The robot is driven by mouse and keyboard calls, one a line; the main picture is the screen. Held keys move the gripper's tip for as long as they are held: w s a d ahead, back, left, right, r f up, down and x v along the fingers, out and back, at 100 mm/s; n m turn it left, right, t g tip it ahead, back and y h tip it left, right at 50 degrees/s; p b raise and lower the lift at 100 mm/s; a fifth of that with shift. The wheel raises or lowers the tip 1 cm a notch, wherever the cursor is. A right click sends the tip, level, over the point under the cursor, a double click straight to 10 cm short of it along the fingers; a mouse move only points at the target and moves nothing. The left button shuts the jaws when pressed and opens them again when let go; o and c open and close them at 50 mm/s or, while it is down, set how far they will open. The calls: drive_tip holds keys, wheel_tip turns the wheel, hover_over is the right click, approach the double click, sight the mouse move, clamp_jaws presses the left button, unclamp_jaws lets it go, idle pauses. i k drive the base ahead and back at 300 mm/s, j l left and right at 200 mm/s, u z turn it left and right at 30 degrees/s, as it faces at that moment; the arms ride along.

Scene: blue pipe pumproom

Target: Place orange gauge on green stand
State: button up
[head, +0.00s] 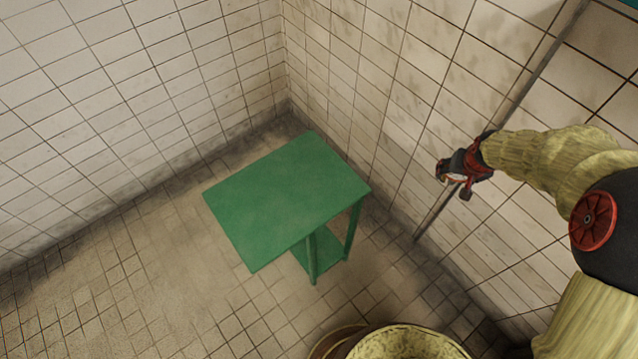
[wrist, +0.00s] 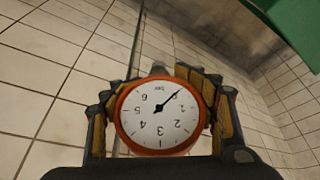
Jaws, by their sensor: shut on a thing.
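The orange gauge (wrist: 160,115) has a round orange rim and a white dial with black numbers, which appear upside down in the wrist view. My gripper (wrist: 158,112) is shut on it, with a finger on each side of the rim. In the head view my gripper (head: 455,172) is at the right, in front of the tiled wall; the gauge is small and hard to make out there. The green stand (head: 285,200) is a rectangular table with a lower shelf, to the left of my gripper and apart from it. Its top is bare. A green part (wrist: 292,28) shows at the wrist view's upper right.
White tiled walls (head: 130,100) meet in a corner behind the stand. A thin vertical pipe or strip (head: 500,120) runs along the right wall. The tiled floor left of the stand is clear.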

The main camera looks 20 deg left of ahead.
sight(322, 177)
drive_tip(key=i+u, duration=0.1)
drive_tip(key=u, duration=0.35)
drive_tip(key=l+u, duration=0.1)
drive_tip(key=u, duration=0.35)
drive_tip(key=i+l+u, duration=0.1)
drive_tip(key=u, duration=0.35)
drive_tip(key=l+u, duration=0.15)
drive_tip(key=u, duration=0.3)
drive_tip(key=i, duration=0.05)
